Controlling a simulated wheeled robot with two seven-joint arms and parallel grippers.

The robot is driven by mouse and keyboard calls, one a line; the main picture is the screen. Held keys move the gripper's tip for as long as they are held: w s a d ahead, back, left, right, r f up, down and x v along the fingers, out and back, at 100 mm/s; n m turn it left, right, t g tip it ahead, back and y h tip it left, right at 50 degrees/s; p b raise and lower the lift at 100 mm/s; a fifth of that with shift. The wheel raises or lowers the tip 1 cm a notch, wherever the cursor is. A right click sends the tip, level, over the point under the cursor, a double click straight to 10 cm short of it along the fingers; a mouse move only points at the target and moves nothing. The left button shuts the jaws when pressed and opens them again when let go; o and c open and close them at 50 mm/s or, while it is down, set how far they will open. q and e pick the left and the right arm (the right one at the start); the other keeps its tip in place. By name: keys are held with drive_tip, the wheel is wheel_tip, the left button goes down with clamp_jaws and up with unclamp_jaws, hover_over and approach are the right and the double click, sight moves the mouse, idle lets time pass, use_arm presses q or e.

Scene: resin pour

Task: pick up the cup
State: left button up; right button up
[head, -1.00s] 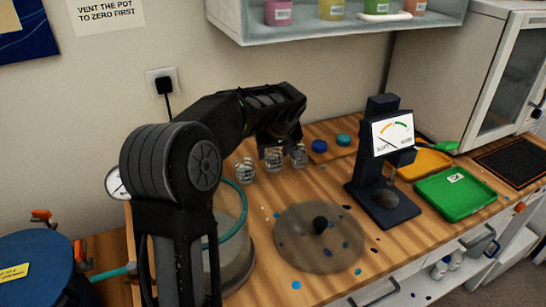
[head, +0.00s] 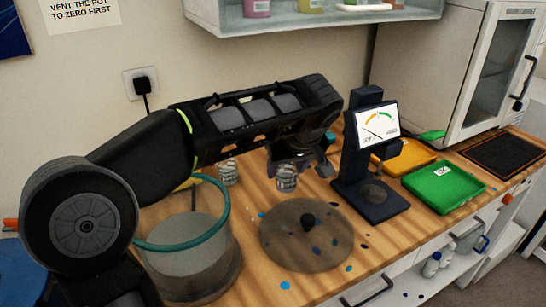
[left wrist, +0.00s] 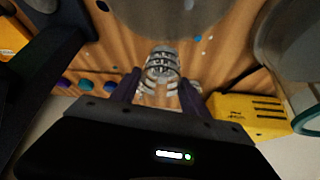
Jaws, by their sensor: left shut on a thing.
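A small clear ribbed cup (head: 287,179) hangs below my left gripper (head: 300,165), beyond the round lid. The cup also shows in the left wrist view (left wrist: 162,63), between the two purple-tipped fingers of the gripper (left wrist: 160,88), which are shut on it. I cannot tell how far its base is from the bench. Another clear cup (head: 228,173) stands to the left, partly behind the arm. In the left wrist view more cups show low between the fingers, partly hidden. My right gripper is not in view.
A clear pot with a teal rim (head: 200,270) stands at front left. A round lid with a black knob (head: 280,245) lies before the cup. A dark dial scale (head: 372,200) stands to the right, near a green tray (head: 445,200). A yellow box (left wrist: 235,118) is by the cups.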

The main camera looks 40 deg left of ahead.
sight(293, 179)
use_arm(q)
drive_tip(key=shift+s+d, duration=0.45)
drive_tip(key=shift+d, duration=0.35)
drive_tip(key=shift+s+d, duration=0.4)
drive_tip(key=shift+d, duration=0.35)
